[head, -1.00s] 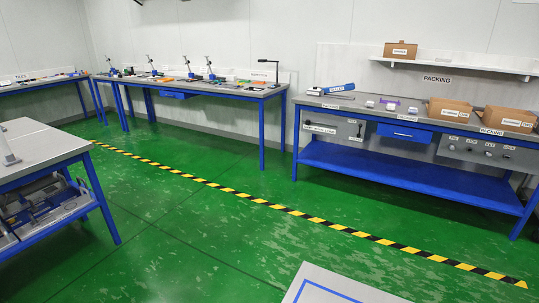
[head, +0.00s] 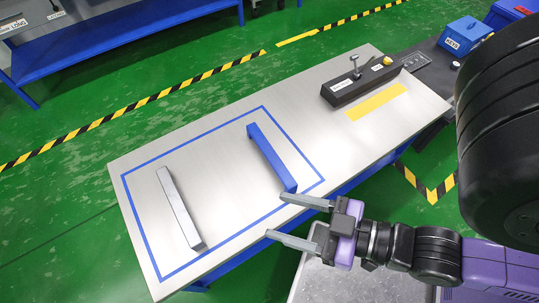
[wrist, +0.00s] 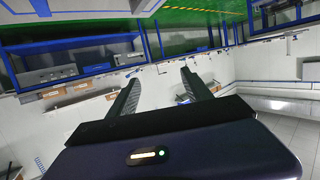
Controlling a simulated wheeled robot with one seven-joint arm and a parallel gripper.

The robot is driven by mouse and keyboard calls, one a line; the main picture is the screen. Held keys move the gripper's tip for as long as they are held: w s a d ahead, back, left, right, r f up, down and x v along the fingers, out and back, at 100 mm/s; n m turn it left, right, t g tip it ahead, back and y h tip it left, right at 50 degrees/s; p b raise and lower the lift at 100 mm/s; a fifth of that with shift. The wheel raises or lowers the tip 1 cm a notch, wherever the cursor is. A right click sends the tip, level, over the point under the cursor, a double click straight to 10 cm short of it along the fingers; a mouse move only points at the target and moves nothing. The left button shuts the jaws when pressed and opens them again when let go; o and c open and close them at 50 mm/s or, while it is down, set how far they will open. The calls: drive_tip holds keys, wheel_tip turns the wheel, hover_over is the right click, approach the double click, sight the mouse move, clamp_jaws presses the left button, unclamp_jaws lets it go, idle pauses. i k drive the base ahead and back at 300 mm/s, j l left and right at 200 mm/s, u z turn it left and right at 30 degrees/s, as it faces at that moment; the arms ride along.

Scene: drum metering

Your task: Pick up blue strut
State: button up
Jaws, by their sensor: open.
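The blue strut (head: 271,158) lies on the grey table inside a blue taped rectangle, toward its right side. A grey strut (head: 180,209) lies in the same rectangle, to the left of the blue one. My gripper (head: 287,220) is open and empty near the table's front edge, to the right of and below the blue strut's near end in the head view. The two fingers point left and look apart from the strut. The wrist view shows the open fingers (wrist: 162,88) with nothing between them; neither strut shows there.
A black fixture (head: 360,81) with a clamp stands at the table's far right, beside a yellow strip (head: 376,102). Blue boxes (head: 465,34) stand beyond it. A grey tray (head: 340,281) sits below my gripper. The tabletop (head: 270,95) behind the struts is clear.

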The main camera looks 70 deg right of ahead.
sight(291, 185)
drive_tip(key=z, duration=1.2)
drive_tip(key=k+j+z, duration=0.2)
drive_tip(key=z, duration=0.15)
drive_tip(key=k+j+z, duration=0.15)
drive_tip(key=z, duration=0.2)
drive_tip(key=k+j+z, duration=0.1)
drive_tip(key=k+z, duration=0.25)
drive_tip(key=i, duration=0.1)
